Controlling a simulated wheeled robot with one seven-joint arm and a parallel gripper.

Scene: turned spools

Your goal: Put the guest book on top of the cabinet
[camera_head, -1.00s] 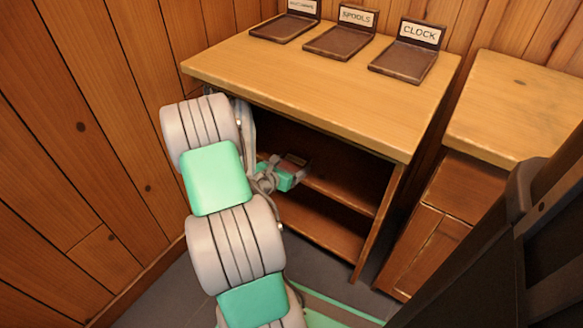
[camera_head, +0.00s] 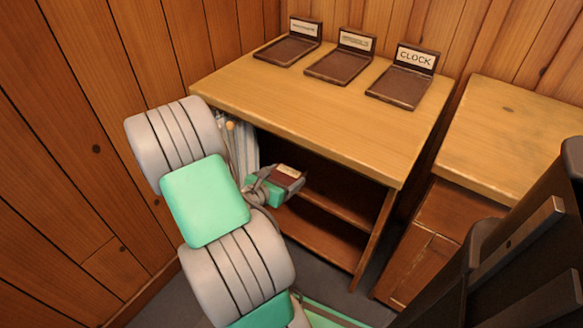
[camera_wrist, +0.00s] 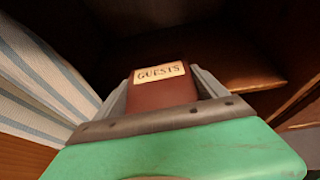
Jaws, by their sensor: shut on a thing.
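The guest book is a dark red-brown book with a cream label reading "GUESTS" (camera_wrist: 158,92). My gripper (camera_wrist: 160,100) is shut on it, with a finger on either side, in the wrist view. In the head view the gripper (camera_head: 280,186) holds the book (camera_head: 289,171) at the open front of a wooden shelf unit with a pale top (camera_head: 300,110). Another wooden cabinet (camera_head: 515,130) stands to the right, with a bare top and panelled front. I cannot tell which of these two is the cabinet meant.
Three dark trays with upright labels stand along the back of the shelf unit's top; the right one (camera_head: 400,88) reads "CLOCK". The top's front is clear. Striped cloth (camera_wrist: 40,80) hangs left of the gripper. Wooden walls stand close at left and behind.

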